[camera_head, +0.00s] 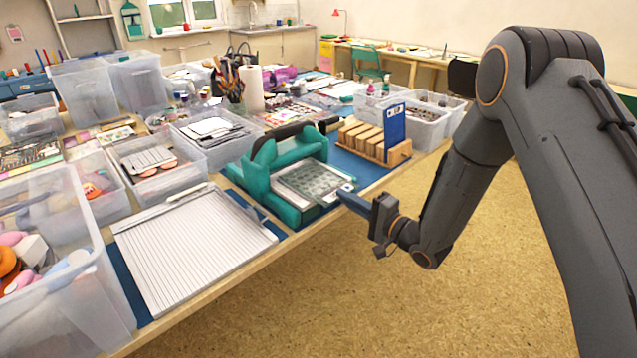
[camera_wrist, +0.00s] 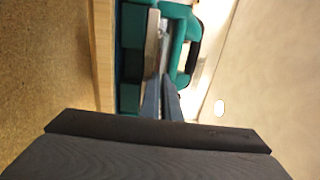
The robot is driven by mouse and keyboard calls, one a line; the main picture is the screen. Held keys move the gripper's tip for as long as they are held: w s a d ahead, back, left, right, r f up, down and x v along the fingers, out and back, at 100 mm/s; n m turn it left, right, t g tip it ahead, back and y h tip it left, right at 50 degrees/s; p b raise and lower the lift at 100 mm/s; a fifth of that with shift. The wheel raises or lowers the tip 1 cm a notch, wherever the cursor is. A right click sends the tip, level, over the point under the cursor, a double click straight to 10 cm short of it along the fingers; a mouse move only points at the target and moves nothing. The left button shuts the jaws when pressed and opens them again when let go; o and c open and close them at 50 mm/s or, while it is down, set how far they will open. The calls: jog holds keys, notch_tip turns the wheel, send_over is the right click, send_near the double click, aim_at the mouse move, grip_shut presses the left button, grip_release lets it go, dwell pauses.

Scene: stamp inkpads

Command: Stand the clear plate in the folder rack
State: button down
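The clear plate (camera_head: 313,178), see-through with a grey pattern, lies nearly flat in the teal press (camera_head: 285,208). The folder rack (camera_head: 397,155) is a slotted wooden rack behind the press to the right, with a blue board upright at its right end. My gripper (camera_head: 345,191) is at the press's front right edge, its blue fingers reaching toward the plate. The wrist view shows the fingers (camera_wrist: 161,80) close together beside a pale edge in the press (camera_wrist: 131,65). Whether they are apart from, touching or gripping the plate cannot be told.
A white ridged board (camera_head: 195,245) lies left of the press. Clear bins (camera_head: 215,135) with craft items crowd the table behind and left. Another clear bin (camera_head: 415,130) stands behind the rack. The floor (camera_head: 330,290) in front of the table is free.

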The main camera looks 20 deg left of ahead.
jog(key=shift+s+d+r+p, duration=0.1)
jog(key=shift+d+r+p, duration=0.2)
jog(key=shift+r+p, duration=0.2)
jog(key=shift+s+d+r+p, duration=0.1)
jog(key=shift+d+r+p, duration=0.25)
jog(key=shift+r, duration=0.25)
jog(key=s+d+r+p, duration=0.3)
jog(key=s+d+p, duration=0.1)
jog(key=d, duration=0.5)
jog(key=s+d+r+p, duration=0.3)
jog(key=d+r+p, duration=0.1)
jog(key=d, duration=0.5)
jog(key=shift+s+d+p, duration=0.2)
jog(key=shift+s+p, duration=0.15)
jog(key=shift+p, duration=0.15)
